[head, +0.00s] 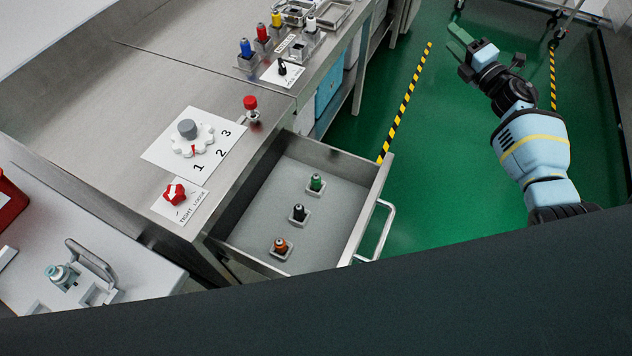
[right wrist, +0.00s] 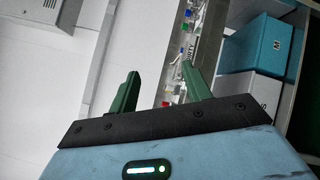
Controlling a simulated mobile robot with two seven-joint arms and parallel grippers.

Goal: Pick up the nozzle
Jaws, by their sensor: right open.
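Three small nozzles stand upright in square holders in the open drawer (head: 232,228): a green-topped one (head: 316,183), a black one (head: 298,212) and an orange-topped one (head: 281,245). I cannot tell which one the task means. My right gripper (head: 459,38) is at the upper right over the green floor, well away from the drawer. In the right wrist view its green fingers (right wrist: 160,72) are apart with nothing between them. My left gripper is not in view.
A rotary dial (head: 193,140) marked 1, 2, 3, a red tight/loose knob (head: 175,193) and a red-capped part (head: 251,108) are on the steel counter. The drawer handle (head: 378,232) sticks out over the floor. Blue, red and yellow-topped bottles (head: 262,34) stand farther back. A fixture (head: 62,276) sits lower left.

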